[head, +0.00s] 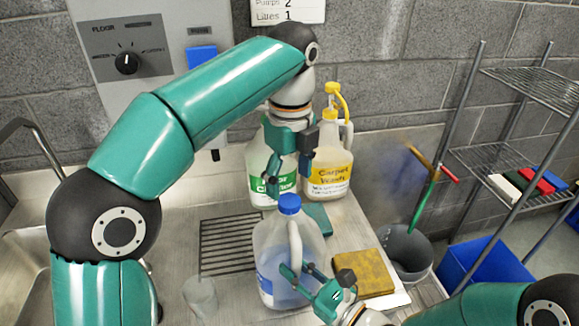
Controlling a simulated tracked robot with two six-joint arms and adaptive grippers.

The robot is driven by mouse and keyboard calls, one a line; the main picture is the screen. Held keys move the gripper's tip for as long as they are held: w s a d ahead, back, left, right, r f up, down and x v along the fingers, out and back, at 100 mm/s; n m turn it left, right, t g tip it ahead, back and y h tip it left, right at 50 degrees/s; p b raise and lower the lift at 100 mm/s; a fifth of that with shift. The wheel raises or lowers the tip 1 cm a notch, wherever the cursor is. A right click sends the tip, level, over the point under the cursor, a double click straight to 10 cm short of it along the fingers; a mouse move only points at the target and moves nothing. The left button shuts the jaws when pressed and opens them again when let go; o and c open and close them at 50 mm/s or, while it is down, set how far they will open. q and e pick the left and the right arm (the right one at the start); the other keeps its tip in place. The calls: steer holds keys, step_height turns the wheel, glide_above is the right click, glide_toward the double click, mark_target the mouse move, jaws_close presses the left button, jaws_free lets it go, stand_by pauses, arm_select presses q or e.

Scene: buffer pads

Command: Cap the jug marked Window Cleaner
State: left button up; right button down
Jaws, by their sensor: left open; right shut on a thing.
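A translucent jug (268,245) with bluish liquid stands upright at the front of the counter; its blue label is turned mostly away and I cannot read it. A blue cap (289,203) sits at the top of its neck; I cannot tell if it is screwed down. My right gripper (301,276) is shut on this jug, low by its pale handle. My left gripper (289,182) is open, pointing down just above the blue cap and apparently apart from it. Behind it, a jug with a green label (260,184) is partly hidden.
A Carpet Wash jug (329,176) with a yellow pump stands behind. A yellow-brown pad (362,272) lies right of the front jug, a clear cup (200,296) to its left. A drain grate (225,246), grey bucket (404,252) and blue bin (484,270) are nearby.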

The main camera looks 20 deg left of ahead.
arm_select(q)
steer(key=shift+r, duration=1.3)
arm_select(e)
steer(key=c, duration=0.9)
jaws_free()
steer(key=shift+c, duration=0.2)
steer(key=v, duration=1.2)
arm_select(q)
steer(key=shift+f, duration=0.1)
arm_select(e)
steer(key=shift+f, duration=0.15)
